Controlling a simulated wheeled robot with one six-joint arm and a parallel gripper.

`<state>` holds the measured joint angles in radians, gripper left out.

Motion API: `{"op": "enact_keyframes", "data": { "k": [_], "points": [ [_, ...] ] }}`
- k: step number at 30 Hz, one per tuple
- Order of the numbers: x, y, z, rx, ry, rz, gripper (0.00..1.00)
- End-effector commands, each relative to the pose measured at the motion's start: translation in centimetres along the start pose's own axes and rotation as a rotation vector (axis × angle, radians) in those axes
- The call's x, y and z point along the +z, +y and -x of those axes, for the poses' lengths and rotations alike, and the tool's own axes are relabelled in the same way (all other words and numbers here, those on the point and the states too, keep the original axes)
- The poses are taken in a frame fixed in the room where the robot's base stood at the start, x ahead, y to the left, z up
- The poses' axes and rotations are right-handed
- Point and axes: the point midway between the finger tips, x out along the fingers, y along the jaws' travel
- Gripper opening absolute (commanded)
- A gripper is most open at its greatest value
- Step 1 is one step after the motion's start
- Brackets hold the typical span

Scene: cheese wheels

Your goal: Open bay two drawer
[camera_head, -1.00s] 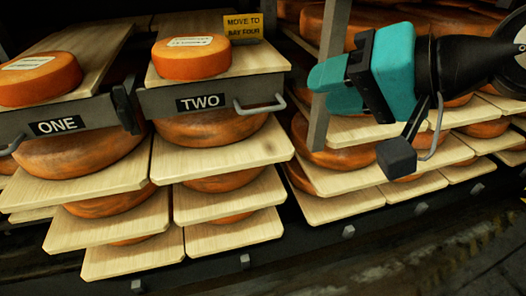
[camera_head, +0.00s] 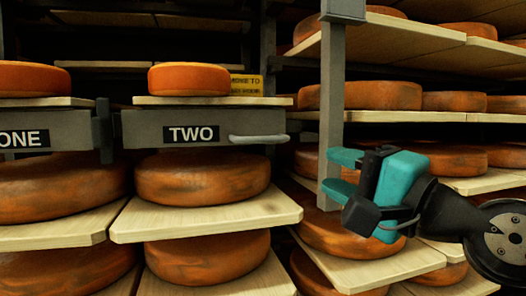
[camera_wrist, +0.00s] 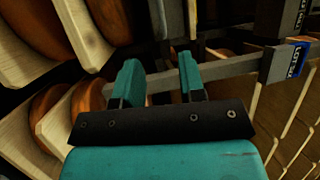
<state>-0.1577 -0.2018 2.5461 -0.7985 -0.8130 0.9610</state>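The bay two drawer (camera_head: 150,127) has a grey front with a black "TWO" label. It looks shut, level with the neighbouring front. Its metal handle (camera_head: 257,138) is a bar on the right side of the front. An orange cheese wheel (camera_head: 188,79) rests on the drawer's wooden board. My gripper (camera_head: 345,173) is right of the drawer and lower than the handle, apart from it, with teal fingers pointing left. In the wrist view the two teal fingers (camera_wrist: 158,80) stand apart with nothing held between them. The handle cannot be made out in the wrist view.
A grey upright post (camera_head: 331,100) stands right of the drawer, close to my gripper. The drawer labelled ONE (camera_head: 60,130) is at left. A yellow sign (camera_head: 247,85) is behind the cheese. Shelves of cheese wheels (camera_head: 203,177) lie below and right.

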Motion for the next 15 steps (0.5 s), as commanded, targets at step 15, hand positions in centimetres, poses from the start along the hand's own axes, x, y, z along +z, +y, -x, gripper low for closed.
{"op": "enact_keyframes", "data": {
  "k": [15],
  "points": [
    [0.0, -0.7, -6.5, 0.008, -0.001, -0.001, 0.37]
  ]
}}
